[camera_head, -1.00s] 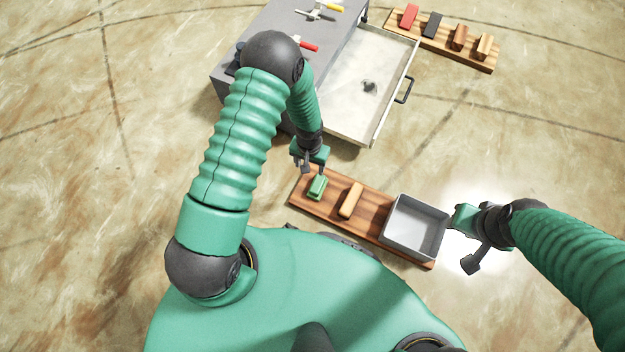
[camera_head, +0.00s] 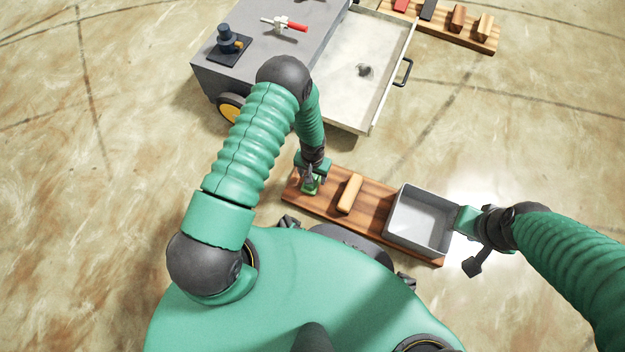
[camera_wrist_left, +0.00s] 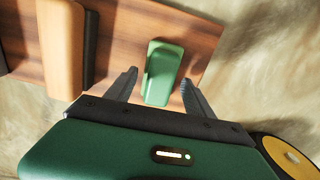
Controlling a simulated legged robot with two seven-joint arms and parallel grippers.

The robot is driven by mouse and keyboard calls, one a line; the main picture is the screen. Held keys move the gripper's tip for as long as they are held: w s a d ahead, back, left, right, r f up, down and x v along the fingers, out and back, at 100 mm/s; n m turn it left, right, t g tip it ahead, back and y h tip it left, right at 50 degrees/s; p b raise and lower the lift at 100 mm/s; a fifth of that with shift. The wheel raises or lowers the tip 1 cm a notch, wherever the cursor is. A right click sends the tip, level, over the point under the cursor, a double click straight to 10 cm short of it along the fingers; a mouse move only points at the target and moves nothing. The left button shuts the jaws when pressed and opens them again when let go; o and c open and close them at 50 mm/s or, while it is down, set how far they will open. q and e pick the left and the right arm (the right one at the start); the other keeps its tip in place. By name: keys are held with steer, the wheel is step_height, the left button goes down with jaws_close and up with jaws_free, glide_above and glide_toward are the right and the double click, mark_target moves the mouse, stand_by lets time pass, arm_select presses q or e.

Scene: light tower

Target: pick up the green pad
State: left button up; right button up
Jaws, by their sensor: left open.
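The green pad (camera_head: 311,187) lies at the left end of a wooden board (camera_head: 372,218), partly hidden by my left gripper (camera_head: 313,178) in the head view. In the left wrist view the green pad (camera_wrist_left: 162,72) shows between the two fingers of my left gripper (camera_wrist_left: 159,84). The fingers are open, with a gap on each side of the pad; I cannot tell how far down they reach. My right gripper (camera_head: 468,240) is at the right side of a grey bin; its finger opening is unclear.
A tan block (camera_head: 350,193) lies on the board right of the pad, and the grey bin (camera_head: 420,219) stands at its right end. A grey cart (camera_head: 262,45) with an open drawer (camera_head: 352,85) stands behind. Another board (camera_head: 448,30) with several blocks lies at the back right.

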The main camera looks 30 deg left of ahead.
arm_select(q)
steer(key=shift+f, duration=0.8)
steer(key=shift+r, duration=0.2)
jaws_close()
arm_select(e)
steer(key=shift+f, duration=0.4)
